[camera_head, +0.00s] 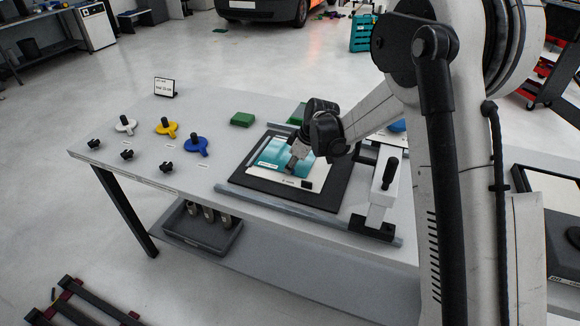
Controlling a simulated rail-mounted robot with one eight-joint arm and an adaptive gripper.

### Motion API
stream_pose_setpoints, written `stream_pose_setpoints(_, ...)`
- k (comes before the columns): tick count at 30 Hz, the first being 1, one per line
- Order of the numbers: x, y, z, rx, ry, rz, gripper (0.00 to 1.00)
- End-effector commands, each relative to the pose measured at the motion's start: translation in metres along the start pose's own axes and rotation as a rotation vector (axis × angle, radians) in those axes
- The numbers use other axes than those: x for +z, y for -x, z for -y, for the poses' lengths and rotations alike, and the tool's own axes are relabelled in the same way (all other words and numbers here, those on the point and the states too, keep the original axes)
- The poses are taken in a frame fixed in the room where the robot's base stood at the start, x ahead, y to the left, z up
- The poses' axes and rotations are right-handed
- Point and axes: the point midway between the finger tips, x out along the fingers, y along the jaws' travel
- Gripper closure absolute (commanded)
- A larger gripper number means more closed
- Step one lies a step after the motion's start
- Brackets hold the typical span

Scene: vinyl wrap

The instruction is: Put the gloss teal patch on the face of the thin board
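A teal patch (271,154) shows in the middle of the table, with a pale label strip along its lower left. It lies on or just above a white board (300,183), which sits on a black mat (237,180). I cannot tell whether patch and board touch. My gripper (292,166) points down at the patch's right part, its tip at or just above the surface. My wrist hides the area behind it. The fingers are too small and dark to tell open from shut.
Left on the grey table (120,165) stand white (125,125), yellow (167,127) and blue (196,145) handled tools and black knobs.

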Motion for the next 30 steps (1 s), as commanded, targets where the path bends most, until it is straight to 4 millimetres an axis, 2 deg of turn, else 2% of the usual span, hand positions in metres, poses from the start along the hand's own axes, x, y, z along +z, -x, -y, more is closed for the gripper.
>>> stream_pose_setpoints(4, 0.000, -0.001, 0.000, 0.000, 0.000, 0.000, 1.00)
stream_pose_setpoints(6, 0.000, 0.000, 0.000, 0.000, 0.000, 0.000, 0.88)
stream_pose_setpoints(9, 0.000, 0.000, 0.000, 0.000, 0.000, 0.000, 0.76)
stream_pose_setpoints(20, 0.000, 0.004, 0.000, 0.000, 0.000, 0.000, 0.76)
stream_pose_setpoints(30, 0.000, 0.036, 0.001, 0.000, 0.000, 0.000, 0.76)
